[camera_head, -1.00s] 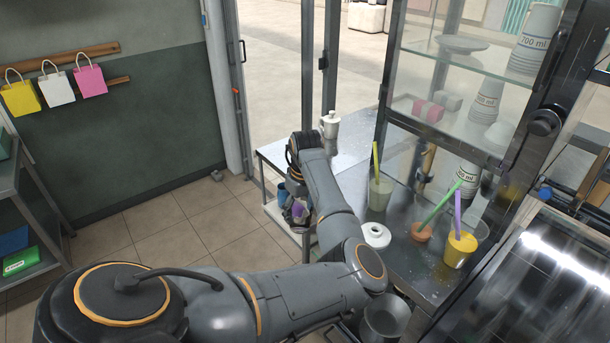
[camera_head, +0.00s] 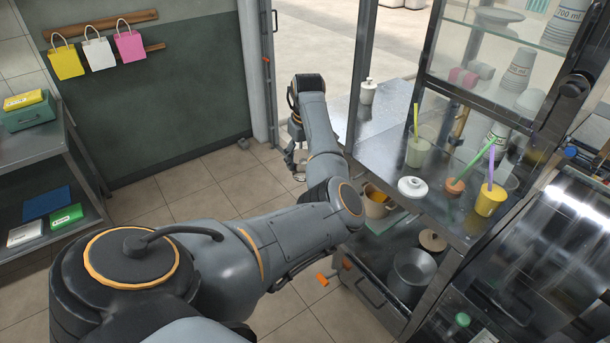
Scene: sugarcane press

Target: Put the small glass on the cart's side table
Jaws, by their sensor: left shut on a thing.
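My left gripper (camera_head: 297,160) hangs beyond the bent wrist of my left arm, pointing down, to the left of the metal side table (camera_head: 382,112). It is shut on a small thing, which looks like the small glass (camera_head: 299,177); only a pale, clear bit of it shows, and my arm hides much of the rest. The side table adjoins the cart's counter at the far end, partly behind my forearm. A white lidded jar (camera_head: 368,91) stands on it. My right gripper is not in view.
A glass cabinet rises behind. A bucket (camera_head: 411,272) sits below. Floor at left is open.

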